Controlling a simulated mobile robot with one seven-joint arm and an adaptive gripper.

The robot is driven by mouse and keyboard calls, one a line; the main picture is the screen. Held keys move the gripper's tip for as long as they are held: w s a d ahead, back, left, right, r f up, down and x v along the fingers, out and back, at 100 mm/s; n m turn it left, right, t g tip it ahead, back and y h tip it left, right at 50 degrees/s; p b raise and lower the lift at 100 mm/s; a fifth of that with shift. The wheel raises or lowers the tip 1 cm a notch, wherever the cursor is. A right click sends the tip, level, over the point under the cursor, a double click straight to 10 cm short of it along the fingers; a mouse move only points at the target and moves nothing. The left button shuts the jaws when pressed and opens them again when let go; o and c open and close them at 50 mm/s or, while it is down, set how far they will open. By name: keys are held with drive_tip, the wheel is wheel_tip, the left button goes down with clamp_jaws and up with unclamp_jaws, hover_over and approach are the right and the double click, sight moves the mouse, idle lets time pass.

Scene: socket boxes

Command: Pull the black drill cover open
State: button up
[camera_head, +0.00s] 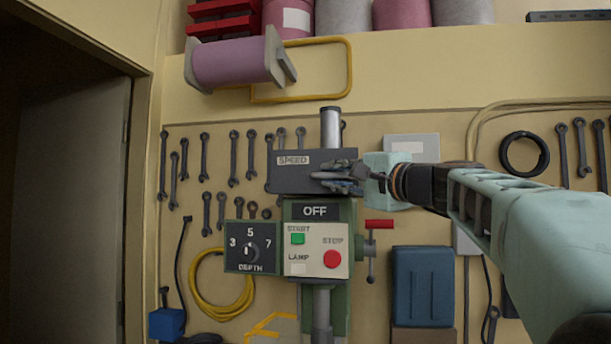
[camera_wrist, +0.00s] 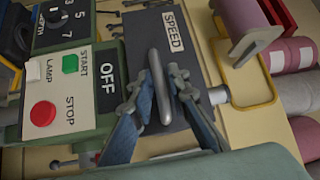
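The black drill cover (camera_head: 290,172), labelled SPEED, sits at the top of the green drill press, above the OFF panel. It looks closed. In the wrist view the cover (camera_wrist: 184,32) fills the upper middle, with a long grey handle (camera_wrist: 156,62) on its face. My gripper (camera_head: 334,180) reaches in from the right, in front of the cover's right part. In the wrist view my gripper (camera_wrist: 161,80) has its fingers apart, one on each side of the handle. I cannot tell whether either fingertip touches it.
Below the cover are the OFF display (camera_head: 315,210), a green START button (camera_head: 298,239), a red STOP button (camera_head: 332,259) and a DEPTH dial (camera_head: 250,251). A red-handled lever (camera_head: 378,224) stands right of them. A purple spool (camera_head: 235,60) hangs above. Wrenches hang on the wall.

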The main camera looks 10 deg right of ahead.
drive_tip(key=shift+c, duration=0.3)
clamp_jaws()
